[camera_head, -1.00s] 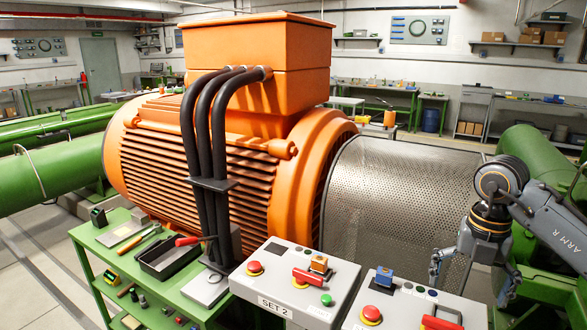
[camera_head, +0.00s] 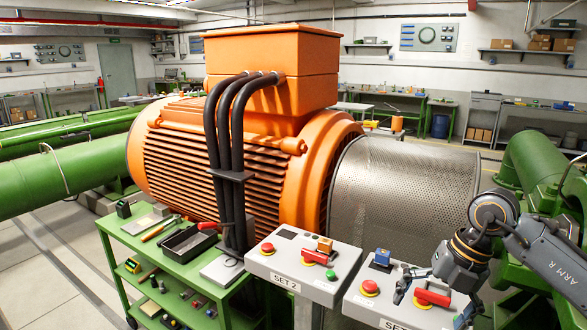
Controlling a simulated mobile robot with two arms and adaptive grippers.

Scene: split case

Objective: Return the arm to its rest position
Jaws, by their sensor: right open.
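My right arm, marked ARM R, comes in from the right edge. Its gripper (camera_head: 432,304) is open, with its two fingers apart and pointing down and left over the right control box (camera_head: 385,310). A red handle (camera_head: 433,297) on that box shows between the fingers. I cannot tell whether the gripper touches it, but it is not closed on it. The box also has a red stop button (camera_head: 370,287) and a blue block-shaped switch (camera_head: 382,257). My left arm and gripper are not in view.
The control box labelled SET 2 (camera_head: 283,276) stands left of the right one. A green cart (camera_head: 182,268) with tools is further left. The orange motor (camera_head: 215,165), a perforated guard (camera_head: 405,190) and green pipes (camera_head: 545,180) stand behind.

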